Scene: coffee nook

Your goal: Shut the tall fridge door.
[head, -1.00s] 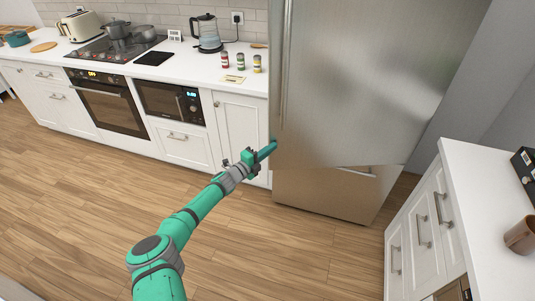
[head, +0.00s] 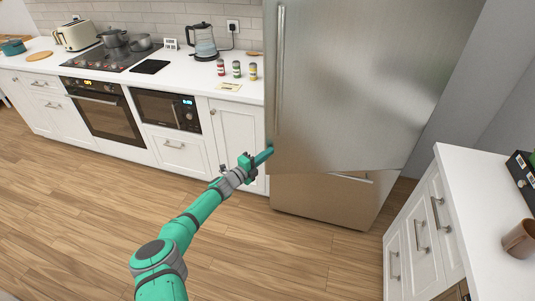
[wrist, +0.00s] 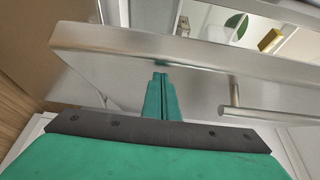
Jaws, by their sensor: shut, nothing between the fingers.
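The tall fridge door (head: 350,80) is brushed steel, with a long vertical handle (head: 280,65) near its left edge. It stands ajar. In the wrist view its edge (wrist: 120,42) crosses the picture, with part of the lit interior (wrist: 240,25) beyond it. My gripper (head: 268,151) is shut and empty, at the lower left edge of the door. In the wrist view the shut fingers (wrist: 160,78) point at the door's face just below its edge. They look to be touching or very close; I cannot tell which.
Below the door is a steel drawer (head: 310,195) with a bar handle. White cabinets with an oven (head: 105,110) and a microwave (head: 167,110) run to the left. A white counter (head: 485,195) with a brown mug (head: 519,239) stands at right. The wooden floor between is clear.

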